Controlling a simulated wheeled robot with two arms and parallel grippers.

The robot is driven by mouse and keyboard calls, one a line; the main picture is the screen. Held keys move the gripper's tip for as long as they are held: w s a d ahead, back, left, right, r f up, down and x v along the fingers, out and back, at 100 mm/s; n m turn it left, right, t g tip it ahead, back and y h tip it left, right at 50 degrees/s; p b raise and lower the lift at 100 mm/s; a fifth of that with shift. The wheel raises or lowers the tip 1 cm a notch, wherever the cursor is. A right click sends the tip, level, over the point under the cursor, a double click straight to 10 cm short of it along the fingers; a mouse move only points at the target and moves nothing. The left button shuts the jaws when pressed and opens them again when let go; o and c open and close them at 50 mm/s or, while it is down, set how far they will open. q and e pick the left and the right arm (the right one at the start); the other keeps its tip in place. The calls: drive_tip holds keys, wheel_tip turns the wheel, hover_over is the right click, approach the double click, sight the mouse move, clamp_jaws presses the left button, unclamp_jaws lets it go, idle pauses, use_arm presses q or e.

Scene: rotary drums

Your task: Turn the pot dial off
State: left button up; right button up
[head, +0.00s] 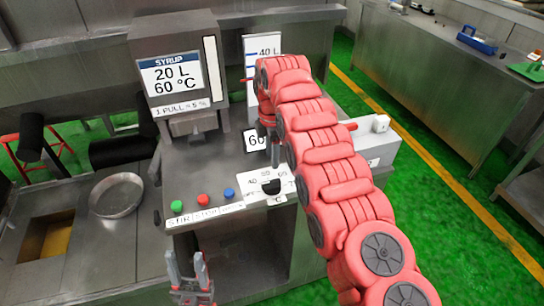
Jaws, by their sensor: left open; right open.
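The pot dial is a black knob (271,187) on a white plate marked with temperatures and °C, on the front right of the metal machine's top. The small figures around it are only partly readable, and I cannot tell its exact setting. My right gripper (274,160) points down just above the dial, at the end of the red arm. It is open, its fingers are thin in this view, and it seems apart from the knob. My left gripper (186,258) is open and empty, low in front of the machine, below the coloured buttons.
Green (177,206), red (203,200) and blue (229,193) buttons line the front edge left of the dial. A syrup dispenser (175,75) stands behind them. A round metal pan (117,195) lies at left. A white box (380,150) sits right of my red arm.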

wheel_tip(320, 180, up, 7)
drive_tip(key=p, duration=0.5)
drive_tip(key=shift+p, duration=0.35)
